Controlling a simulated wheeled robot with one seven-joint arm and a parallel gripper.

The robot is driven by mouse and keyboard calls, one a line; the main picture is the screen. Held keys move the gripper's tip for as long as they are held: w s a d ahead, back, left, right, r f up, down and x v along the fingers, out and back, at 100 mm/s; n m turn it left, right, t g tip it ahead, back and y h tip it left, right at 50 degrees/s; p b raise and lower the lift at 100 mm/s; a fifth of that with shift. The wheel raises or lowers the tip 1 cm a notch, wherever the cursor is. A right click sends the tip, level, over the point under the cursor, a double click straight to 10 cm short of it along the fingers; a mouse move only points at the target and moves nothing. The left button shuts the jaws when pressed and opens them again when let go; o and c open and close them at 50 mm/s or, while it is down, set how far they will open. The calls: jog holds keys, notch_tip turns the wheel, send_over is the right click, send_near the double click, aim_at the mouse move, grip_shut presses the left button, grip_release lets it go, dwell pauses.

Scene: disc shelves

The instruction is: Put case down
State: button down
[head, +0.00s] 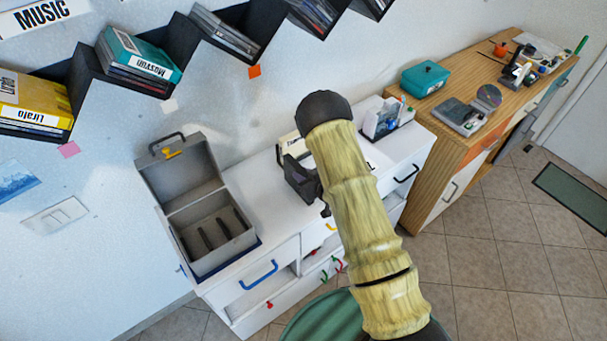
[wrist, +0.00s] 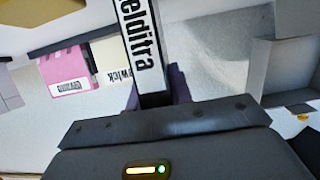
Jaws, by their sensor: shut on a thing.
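A case (wrist: 137,45) with a white spine and black lettering ending in "elditra" stands out from my gripper (wrist: 156,100) in the wrist view. My gripper is shut on this case. The fingertips are mostly hidden by the dark gripper body. In the head view my arm covers most of the gripper and the held case, above the white cabinet (head: 262,235). Behind the held case in the wrist view are a pink case (wrist: 75,80) and a cream case (wrist: 112,62).
An open grey box (head: 205,228) with its lid raised stands on the cabinet's left end. A dark holder (head: 300,178) and a small supply tray (head: 385,122) are there too. Zigzag wall shelves (head: 180,45) hold cases above. A wooden cabinet (head: 470,135) stands to the right.

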jog(key=shift+f, duration=0.15)
jog(key=c, duration=1.3)
grip_release()
jog(key=shift+o, duration=0.2)
jog(key=shift+r, duration=0.25)
jog(key=shift+s+d, duration=0.15)
jog(key=shift+s, duration=0.05)
jog(key=b+v, duration=0.4)
jog(key=v, duration=0.7)
jog(key=shift+s+r, duration=0.15)
jog(key=shift+s, duration=0.05)
jog(key=shift+d, duration=0.15)
